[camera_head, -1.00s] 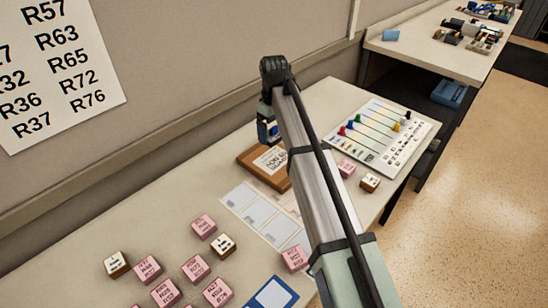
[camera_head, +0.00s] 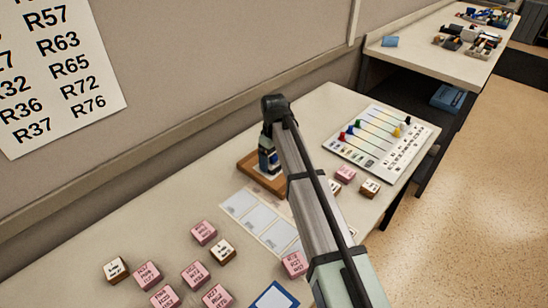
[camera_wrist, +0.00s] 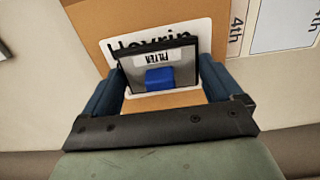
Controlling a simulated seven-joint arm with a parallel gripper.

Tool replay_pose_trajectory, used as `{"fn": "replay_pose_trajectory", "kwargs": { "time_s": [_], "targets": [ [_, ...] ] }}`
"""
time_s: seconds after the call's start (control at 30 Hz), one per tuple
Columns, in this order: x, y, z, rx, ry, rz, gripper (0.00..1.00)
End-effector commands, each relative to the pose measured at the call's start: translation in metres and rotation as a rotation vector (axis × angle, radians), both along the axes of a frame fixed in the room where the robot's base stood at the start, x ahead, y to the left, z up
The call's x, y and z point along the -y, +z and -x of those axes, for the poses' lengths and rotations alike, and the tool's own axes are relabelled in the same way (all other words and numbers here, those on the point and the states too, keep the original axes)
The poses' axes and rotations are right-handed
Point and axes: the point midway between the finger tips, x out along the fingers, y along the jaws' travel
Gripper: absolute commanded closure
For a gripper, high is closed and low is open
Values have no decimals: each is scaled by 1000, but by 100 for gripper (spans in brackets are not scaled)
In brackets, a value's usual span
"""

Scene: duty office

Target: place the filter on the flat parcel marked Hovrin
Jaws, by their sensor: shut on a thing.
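The filter (camera_wrist: 180,58) is a dark flat piece with a white label reading FILTER and a blue part in its middle. My gripper (camera_wrist: 160,82) is shut on it, one blue finger on each side. In the wrist view the filter is in front of the flat brown parcel (camera_wrist: 85,18), whose white label (camera_wrist: 130,38) reads Hovrin, partly covered. In the head view the parcel (camera_head: 246,172) lies by the wall, and my gripper (camera_head: 268,162) is over it, pointing down. I cannot tell whether the filter touches the parcel.
A sheet with pale panels (camera_head: 238,201) lies in front of the parcel. Several pink and white-topped blocks (camera_head: 204,232) stand at the front left. A board with coloured pegs (camera_head: 378,138) is at the right. The wall is close behind the parcel.

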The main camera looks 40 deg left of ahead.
Motion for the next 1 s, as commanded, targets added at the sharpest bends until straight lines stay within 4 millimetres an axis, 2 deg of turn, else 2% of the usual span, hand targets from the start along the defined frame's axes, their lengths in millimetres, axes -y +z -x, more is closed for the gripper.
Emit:
{"fn": "replay_pose_trajectory", "kwargs": {
  "time_s": [0.23, 0.27, 0.33, 0.67, 0.87, 1.0],
  "targets": [
    [0, -3, 0, 0, 0, 1, 46],
    [0, -3, 0, 0, 0, 1, 6],
    [0, -3, 0, 0, 0, 0, 0],
    [0, 3, 0, 0, 0, 0, 0],
    [-1, 29, -1, 1, 0, -1, 0],
    [-1, 56, -1, 1, 0, -2, 0]
  ]
}}
